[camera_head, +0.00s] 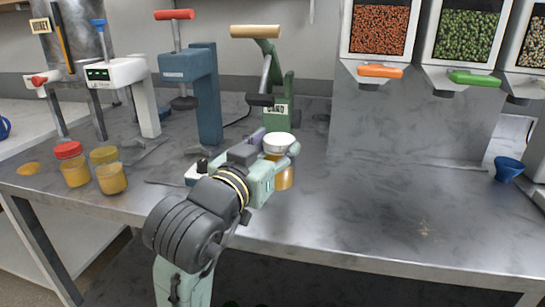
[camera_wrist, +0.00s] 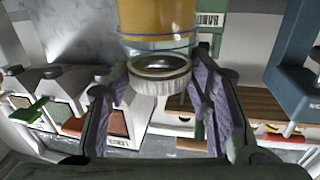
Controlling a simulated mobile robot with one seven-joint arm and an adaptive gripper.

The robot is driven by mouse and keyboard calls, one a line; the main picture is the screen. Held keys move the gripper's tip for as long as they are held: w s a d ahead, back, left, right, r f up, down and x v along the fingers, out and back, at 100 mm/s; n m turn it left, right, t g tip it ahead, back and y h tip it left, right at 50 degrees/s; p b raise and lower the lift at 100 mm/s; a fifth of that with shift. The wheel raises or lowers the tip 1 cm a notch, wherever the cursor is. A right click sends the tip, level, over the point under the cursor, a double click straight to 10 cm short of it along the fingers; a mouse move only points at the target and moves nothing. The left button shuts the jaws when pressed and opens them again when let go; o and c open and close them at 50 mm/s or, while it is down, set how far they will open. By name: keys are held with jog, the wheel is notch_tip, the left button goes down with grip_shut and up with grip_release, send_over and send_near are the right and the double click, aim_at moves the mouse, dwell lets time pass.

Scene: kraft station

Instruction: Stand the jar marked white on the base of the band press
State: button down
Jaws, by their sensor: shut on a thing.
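A jar with a white lid (camera_head: 278,140) and amber contents is in my gripper (camera_head: 276,158), in front of the presses. In the wrist view the jar (camera_wrist: 157,20) shows lid downward in the picture, with purple finger pads on both sides of the white lid (camera_wrist: 160,68). My gripper (camera_wrist: 165,90) is shut on it. In the head view the jar looks upright, in front of the green press (camera_head: 276,105), which has a tan handle and a small label I cannot read surely. Its base is largely hidden behind my gripper and the jar.
A blue press (camera_head: 205,95) and a white machine (camera_head: 130,85) stand left of the green press. Red-lidded (camera_head: 72,165) and yellow-topped jars (camera_head: 111,179) stand at the left. Seed dispensers (camera_head: 380,30) hang at the right, above a blue funnel (camera_head: 508,168). The counter's right-centre (camera_head: 400,205) is clear.

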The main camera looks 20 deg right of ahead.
jog(key=shift+w+d+f+p, duration=0.4)
jog(key=shift+w+f+p, duration=0.3)
jog(key=shift+w, duration=1.7)
jog(key=shift+w+d+f+p, duration=0.45)
jog(key=shift+w+f, duration=0.45)
jog(key=shift+w, duration=1.5)
jog(key=shift+w+d+f+p, duration=0.4)
jog(key=shift+w+f+p, duration=0.3)
jog(key=shift+w, duration=1.7)
jog(key=shift+f, duration=0.2)
jog(key=shift+f+b, duration=0.15)
jog(key=shift+b, duration=0.15)
jog(key=c, duration=0.8)
grip_release()
jog(key=shift+o, duration=0.2)
